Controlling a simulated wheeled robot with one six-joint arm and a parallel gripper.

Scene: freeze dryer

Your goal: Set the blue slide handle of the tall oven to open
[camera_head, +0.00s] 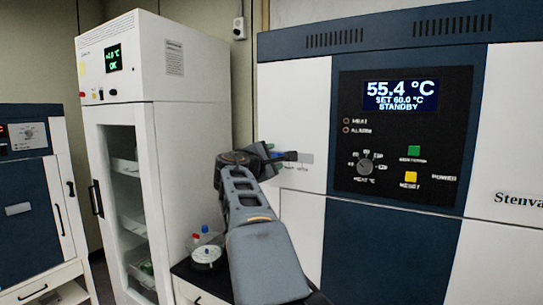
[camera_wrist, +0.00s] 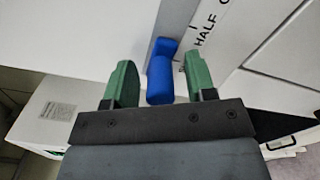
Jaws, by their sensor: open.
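The blue slide handle (camera_wrist: 160,82) shows in the wrist view as a short rounded peg with a block behind it, against a pale plate. My gripper (camera_wrist: 159,66) is open, with one green finger on each side of the handle and a visible gap on both sides. A strip beside the handle reads "HALF" and part of another word. In the head view my gripper (camera_head: 284,155) is at the white left panel of the tall oven (camera_head: 295,110), and the arm and gripper mostly hide the handle. The handle's exact setting cannot be told.
The oven's control panel (camera_head: 405,130) reads 55.4 °C, set 60.0 °C, standby. A white glass-door cabinet (camera_head: 150,130) stands to the left. A blue-fronted unit (camera_head: 25,215) is at far left.

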